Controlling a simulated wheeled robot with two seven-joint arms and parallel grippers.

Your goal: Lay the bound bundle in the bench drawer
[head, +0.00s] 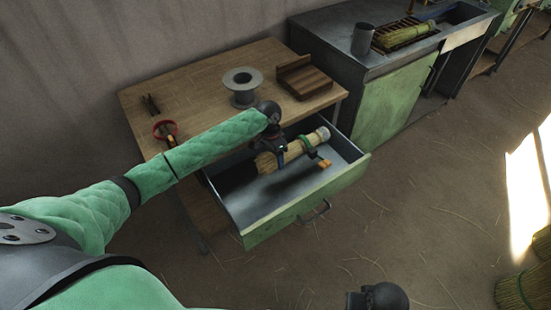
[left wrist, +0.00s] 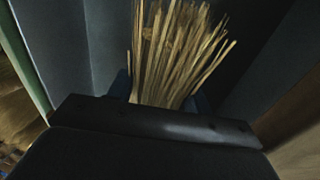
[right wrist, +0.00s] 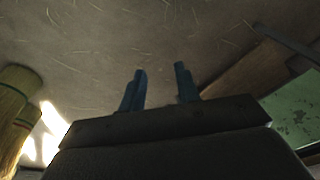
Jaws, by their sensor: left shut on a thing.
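The bound straw bundle (head: 290,150) is over the open bench drawer (head: 304,207), lying aslant with a green binding and a pale far end. My left gripper (head: 281,158) is shut on the bundle, reaching down from above. In the left wrist view the straw ends (left wrist: 180,50) spread out between my fingers, with the grey drawer walls around. I cannot tell whether the bundle touches the drawer floor. My right gripper (right wrist: 160,90) is open and empty, away from the drawer; its fingers stand apart above the floor.
On the wooden bench (head: 195,85) are a wire spool (head: 243,87), a wooden block (head: 303,78) and a red-rimmed item (head: 165,130). An orange-ended item (head: 322,164) shows beside the bundle. A sink unit (head: 400,100) with straw stands behind right. Brooms (right wrist: 18,110) stand on the floor.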

